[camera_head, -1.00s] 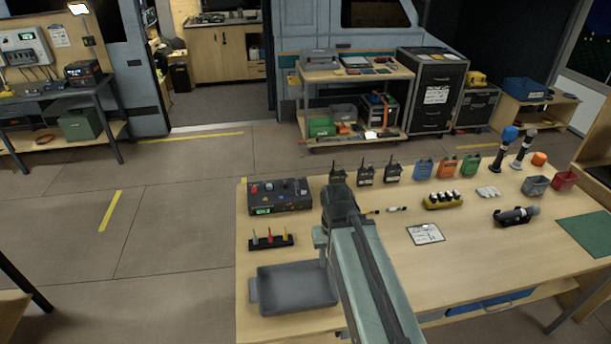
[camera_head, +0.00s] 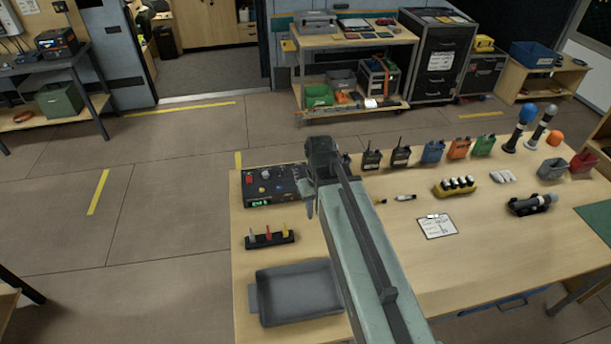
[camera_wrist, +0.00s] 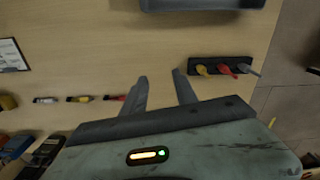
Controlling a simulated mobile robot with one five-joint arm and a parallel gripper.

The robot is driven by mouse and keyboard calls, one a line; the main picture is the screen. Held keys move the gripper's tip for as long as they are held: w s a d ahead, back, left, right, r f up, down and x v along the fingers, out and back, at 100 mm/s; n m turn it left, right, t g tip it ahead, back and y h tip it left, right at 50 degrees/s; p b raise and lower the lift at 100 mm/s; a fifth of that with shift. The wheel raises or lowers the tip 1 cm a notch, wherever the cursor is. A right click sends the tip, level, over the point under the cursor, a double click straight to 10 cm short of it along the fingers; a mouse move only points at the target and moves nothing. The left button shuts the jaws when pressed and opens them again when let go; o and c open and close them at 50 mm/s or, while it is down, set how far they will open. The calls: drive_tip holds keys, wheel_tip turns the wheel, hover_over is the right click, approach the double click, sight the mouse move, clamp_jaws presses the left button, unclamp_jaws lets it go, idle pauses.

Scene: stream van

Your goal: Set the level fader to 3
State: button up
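A dark control box (camera_head: 262,188) sits at the back left corner of the wooden table in the head view. It has a lit green display, a red button and small knobs on top. The level fader is too small to make out, and its setting cannot be read. My gripper (camera_head: 311,208) hangs beside the right end of the box, and my arm hides part of that end. In the wrist view my gripper (camera_wrist: 160,78) has its two fingers apart with only bare tabletop between them. The box does not show clearly in the wrist view.
A black rack (camera_head: 270,240) with grey, red and yellow tools stands in front of the box; it also shows in the wrist view (camera_wrist: 219,62). A grey tray (camera_head: 254,298) lies nearer. Several radios (camera_head: 401,156) stand along the back edge. A paper card (camera_head: 437,226) lies mid-table.

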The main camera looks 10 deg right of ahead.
drive_tip(key=w+n, duration=0.5)
drive_tip(key=w, duration=0.2)
drive_tip(key=w+n, duration=0.5)
drive_tip(key=w, duration=0.3)
drive_tip(key=w+n, duration=0.5)
drive_tip(key=w, duration=0.2)
drive_tip(key=shift+w, duration=0.15)
drive_tip(key=shift+w+n, duration=0.25)
drive_tip(key=shift+n, duration=0.15)
wheel_tip(320, 180, down, 8)
drive_tip(key=b, duration=0.8)
drive_tip(key=shift+s, duration=0.1)
clamp_jaws()
